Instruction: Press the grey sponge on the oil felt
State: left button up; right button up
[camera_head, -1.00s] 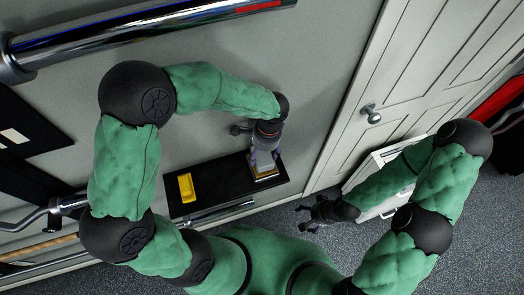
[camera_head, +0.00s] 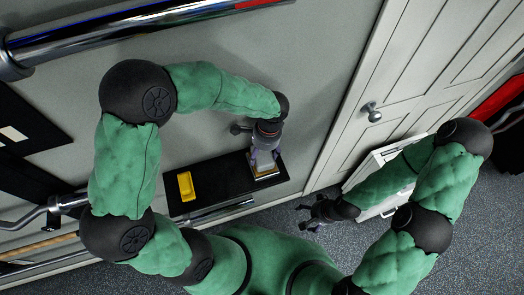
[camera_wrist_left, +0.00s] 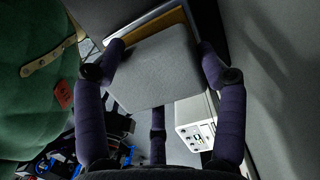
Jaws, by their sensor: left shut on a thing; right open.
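My left gripper (camera_head: 264,159) reaches down at the right end of a black shelf (camera_head: 225,184). In the left wrist view its purple fingers (camera_wrist_left: 161,75) are closed on the sides of the grey sponge (camera_wrist_left: 155,70), a flat grey block. A tan-edged piece (camera_wrist_left: 172,22) shows just beyond the sponge; it may be the oil felt. In the head view a pale, tan-edged square (camera_head: 267,175) lies under the fingers on the shelf; the sponge is hard to make out there. I cannot tell whether sponge and felt touch. My right gripper (camera_head: 309,215) is open and empty, low beside the shelf.
A yellow block (camera_head: 186,186) lies on the left part of the shelf. A metal bar (camera_head: 218,211) runs along the shelf's front. A white door (camera_head: 420,90) stands to the right, with a white cabinet (camera_head: 384,157) before it. A white box with sockets (camera_wrist_left: 195,122) shows in the wrist view.

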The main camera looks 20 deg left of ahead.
aim_at(260, 152)
pick_arm(q)
jog(key=shift+s+f+b, duration=0.1)
jog(key=shift+f+b, duration=0.4)
jog(key=shift+f, duration=0.35)
dwell(1.6)
jog(key=shift+r+p, duration=2.8)
jog(key=shift+r, duration=0.8)
